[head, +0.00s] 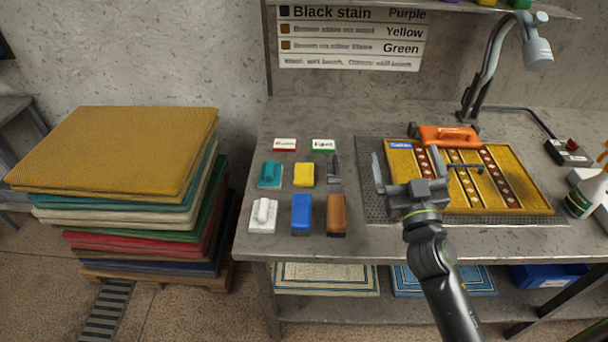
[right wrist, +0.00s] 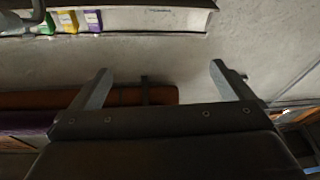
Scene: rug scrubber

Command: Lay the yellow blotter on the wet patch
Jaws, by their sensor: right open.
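A small yellow block (head: 304,174), which looks like the yellow blotter, lies on the bench among several other small tools. A yellow rug (head: 535,193) with dark patterned bands lies on a dark grate at the right. I cannot make out a wet patch on it; my right arm covers part of the rug. My right gripper (head: 407,165) is over the rug's left part, right of the yellow block and apart from it. Its fingers are spread and empty, as the right wrist view (right wrist: 160,72) also shows. My left gripper is not in view.
Around the yellow block are a teal tool (head: 270,174), a white brush (head: 263,215), a blue block (head: 301,213) and a brown block (head: 336,215). An orange-handled tool (head: 447,135) is at the rug's back edge. A lamp (head: 537,52) overhangs the right. A rug stack (head: 120,150) stands left.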

